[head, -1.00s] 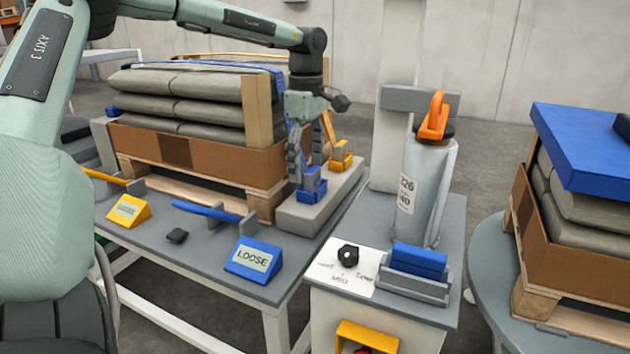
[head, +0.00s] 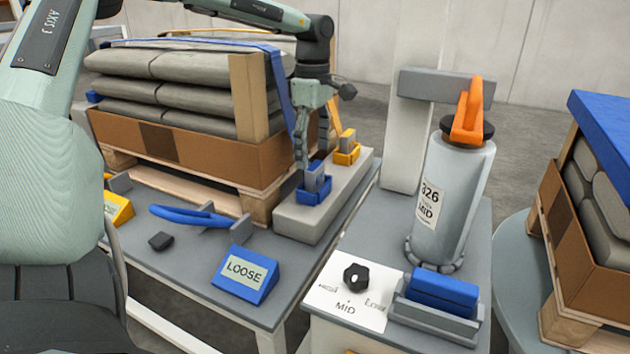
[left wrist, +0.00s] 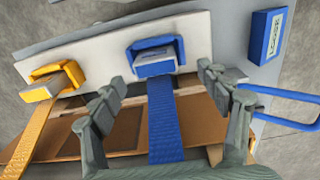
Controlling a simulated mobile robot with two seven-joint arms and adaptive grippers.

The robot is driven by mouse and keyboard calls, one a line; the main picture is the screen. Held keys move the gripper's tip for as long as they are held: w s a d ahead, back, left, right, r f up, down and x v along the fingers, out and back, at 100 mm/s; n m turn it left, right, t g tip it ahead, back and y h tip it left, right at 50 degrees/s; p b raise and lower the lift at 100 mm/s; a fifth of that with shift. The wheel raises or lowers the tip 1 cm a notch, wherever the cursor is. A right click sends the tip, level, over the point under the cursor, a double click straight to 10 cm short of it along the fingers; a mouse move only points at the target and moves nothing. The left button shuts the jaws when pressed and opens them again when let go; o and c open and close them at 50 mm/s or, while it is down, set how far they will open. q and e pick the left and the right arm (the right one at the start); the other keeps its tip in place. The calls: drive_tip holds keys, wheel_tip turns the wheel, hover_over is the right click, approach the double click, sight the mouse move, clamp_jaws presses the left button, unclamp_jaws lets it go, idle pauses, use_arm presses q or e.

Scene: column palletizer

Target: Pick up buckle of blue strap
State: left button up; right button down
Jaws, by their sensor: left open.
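The blue buckle (head: 314,185), a blue bracket with a grey block, sits on a light grey rail at the pallet's right side. It also shows in the left wrist view (left wrist: 154,60), top centre. The blue strap (head: 280,85) runs over the sacks and down toward it; in the left wrist view the strap (left wrist: 165,130) runs down from the buckle. My left gripper (head: 312,155) is open, fingers down, just above the buckle. In the left wrist view its fingers (left wrist: 160,82) are spread on either side of the strap, with nothing between them gripped. My right gripper is not in view.
A yellow buckle (head: 346,150) with a yellow strap stands close behind the blue one. A blue LOOSE sign (head: 246,273) and a blue handle (head: 190,215) are in front. A grey cylinder (head: 450,200) with an orange top stands right. A second pallet stands far right.

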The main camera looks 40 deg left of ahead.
sight(315, 166)
use_arm(q)
drive_tip(key=f, duration=0.3)
drive_tip(key=f+b, duration=0.1)
drive_tip(key=shift+w+f, duration=0.3)
drive_tip(key=shift+c, duration=0.6)
drive_tip(key=c, duration=1.2)
